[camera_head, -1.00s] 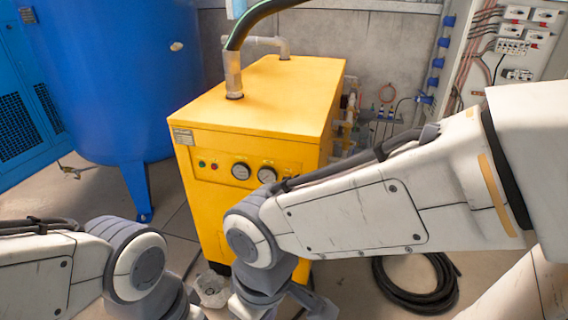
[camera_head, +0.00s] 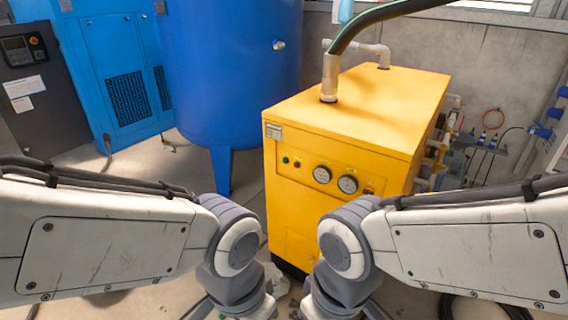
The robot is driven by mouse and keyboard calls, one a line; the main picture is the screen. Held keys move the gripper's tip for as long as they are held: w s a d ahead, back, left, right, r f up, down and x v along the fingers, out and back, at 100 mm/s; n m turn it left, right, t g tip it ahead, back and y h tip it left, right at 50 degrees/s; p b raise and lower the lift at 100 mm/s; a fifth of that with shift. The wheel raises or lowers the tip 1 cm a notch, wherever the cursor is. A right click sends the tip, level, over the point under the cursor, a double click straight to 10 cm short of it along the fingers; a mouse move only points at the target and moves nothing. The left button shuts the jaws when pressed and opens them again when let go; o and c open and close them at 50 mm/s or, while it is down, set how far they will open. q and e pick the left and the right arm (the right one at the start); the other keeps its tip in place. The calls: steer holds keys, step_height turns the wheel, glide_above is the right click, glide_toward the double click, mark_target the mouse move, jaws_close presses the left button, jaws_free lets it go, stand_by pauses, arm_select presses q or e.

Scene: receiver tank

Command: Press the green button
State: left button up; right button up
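The green button (camera_head: 285,159) is a small round spot on the front panel of the yellow machine (camera_head: 370,110), near that panel's left end. A red button (camera_head: 297,163) sits just right of it, then two round gauges. Both my arms reach in from the sides, and their wrist joints are below the panel, apart from the buttons. Nothing covers the green button.
A large blue tank (camera_head: 228,70) stands left of the yellow machine. A blue cabinet (camera_head: 110,65) and a dark control box (camera_head: 35,85) with a display stand further left. A thick black hose (camera_head: 365,25) rises from the machine's top. Pipes and cables are at its right side.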

arm_select(q)
jaws_close()
